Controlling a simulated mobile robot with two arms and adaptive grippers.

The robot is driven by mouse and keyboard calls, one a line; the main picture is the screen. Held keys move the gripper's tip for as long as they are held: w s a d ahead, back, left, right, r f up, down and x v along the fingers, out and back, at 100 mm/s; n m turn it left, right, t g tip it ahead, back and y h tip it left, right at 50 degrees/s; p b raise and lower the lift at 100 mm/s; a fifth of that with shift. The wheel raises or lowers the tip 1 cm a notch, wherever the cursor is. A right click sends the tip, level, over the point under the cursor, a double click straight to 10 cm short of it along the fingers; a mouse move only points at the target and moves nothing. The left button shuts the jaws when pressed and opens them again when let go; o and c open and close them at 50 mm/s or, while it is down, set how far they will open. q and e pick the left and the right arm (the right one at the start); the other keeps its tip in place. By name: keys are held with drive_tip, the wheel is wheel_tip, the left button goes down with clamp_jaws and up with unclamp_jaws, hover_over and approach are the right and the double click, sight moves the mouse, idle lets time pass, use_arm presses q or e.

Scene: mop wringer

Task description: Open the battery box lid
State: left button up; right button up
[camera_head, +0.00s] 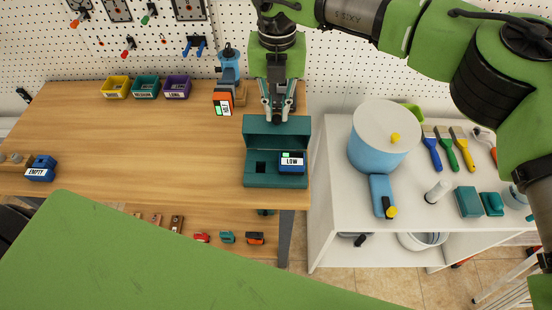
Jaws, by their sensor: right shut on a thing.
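The teal battery box (248,180) stands near the right end of the wooden workbench. Its lid (260,127) is tilted up at the back of the box, so the inside shows. Inside are a dark empty slot (260,168) on the left and a blue battery labelled LOW (292,161) on the right. My right gripper (277,114) reaches down from above and is shut at the lid's top edge, on the lid's dark grip. The fingers partly hide that grip. My left gripper is not in view.
A blue tool (229,62) and an orange labelled battery (222,103) stand left of the gripper. A blue EMPTY battery (41,168) sits at the bench's left. Small bins (146,87) line the back. A white shelf (336,215) holds a blue bucket (378,155). The bench middle is clear.

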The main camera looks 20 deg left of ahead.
drive_tip(key=shift+w+a+f, duration=0.1)
drive_tip(key=shift+w+a, duration=0.1)
drive_tip(key=shift+w, duration=0.45)
drive_tip(key=shift+w+a, duration=0.2)
drive_tip(key=shift+w, duration=0.45)
drive_tip(key=shift+w+a+f, duration=0.2)
drive_tip(key=shift+w, duration=0.4)
drive_tip(key=shift+w+a+f, duration=0.15)
drive_tip(key=shift+w+f, duration=0.05)
drive_tip(key=shift+w, duration=0.4)
drive_tip(key=o, duration=0.8)
drive_tip(key=shift+r, duration=3.75)
